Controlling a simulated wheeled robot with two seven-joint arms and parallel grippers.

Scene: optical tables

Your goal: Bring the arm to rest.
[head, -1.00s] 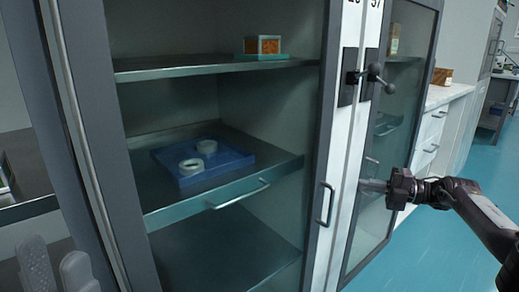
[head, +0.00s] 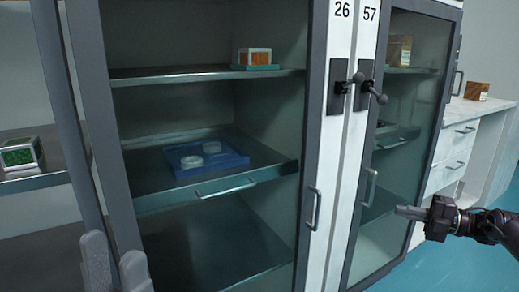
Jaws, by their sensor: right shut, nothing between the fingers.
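My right gripper (head: 400,211) is at the lower right, in front of the right cabinet door (head: 398,160). Its fingers are together, point left and hold nothing. It is to the right of and below that door's handle (head: 370,188), with a visible gap between them in the picture. My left gripper (head: 116,268) shows at the bottom left as two grey fingertips, apart, with nothing seen between them. Its arm is out of view.
The glass-fronted cabinet, with a left door handle (head: 314,208), fills the middle. Inside are a blue tray (head: 235,158) with two white rings (head: 191,162) and an orange box (head: 254,57). A white counter (head: 470,112) stands at right. Blue floor shows lower right.

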